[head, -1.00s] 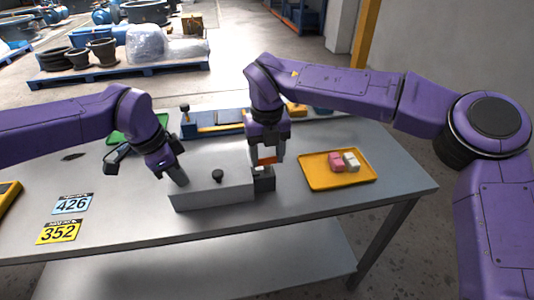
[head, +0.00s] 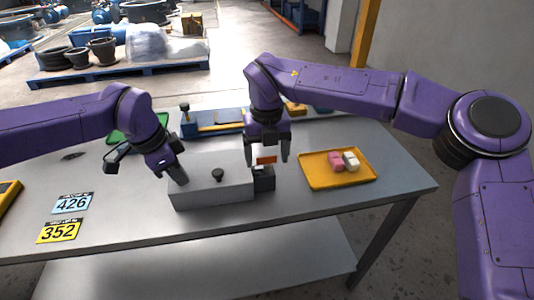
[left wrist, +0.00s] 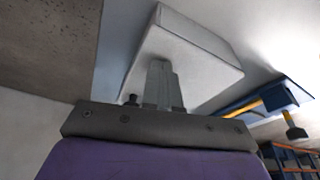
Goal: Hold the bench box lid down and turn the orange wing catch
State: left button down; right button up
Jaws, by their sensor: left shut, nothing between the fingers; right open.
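The bench box (head: 212,194) is a pale grey box on the table with a dark round knob (head: 218,175) on its lid. My left gripper (head: 182,180) is shut and empty, its tips at the lid's left end. In the left wrist view the shut fingers (left wrist: 160,68) are against or just over the pale box (left wrist: 195,50); contact is hard to tell. The orange wing catch (head: 266,160) is above a dark block (head: 264,180) at the box's right end. My right gripper (head: 268,158) points down, open, with its fingers on either side of the catch.
A yellow tray (head: 318,183) with pink and white blocks lies right of the box. A blue and yellow item (head: 215,124) stands behind it. Number cards (head: 60,231) lie front left. The table front is clear.

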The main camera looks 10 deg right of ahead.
pick_arm(q)
jog(key=shift+s+f, duration=0.1)
jog(key=shift+f, duration=0.1)
pick_arm(e)
notch_tip(320, 180, up, 12)
pick_arm(q)
jog(key=d+p+v, duration=0.1)
jog(key=p+v, duration=0.3)
jog(key=v, duration=0.3)
jog(key=shift+w+d+r, duration=0.3)
jog(key=shift+w, duration=0.05)
pick_arm(e)
notch_tip(320, 180, up, 4)
send_over(267, 165)
jog(key=shift+r, duration=0.1)
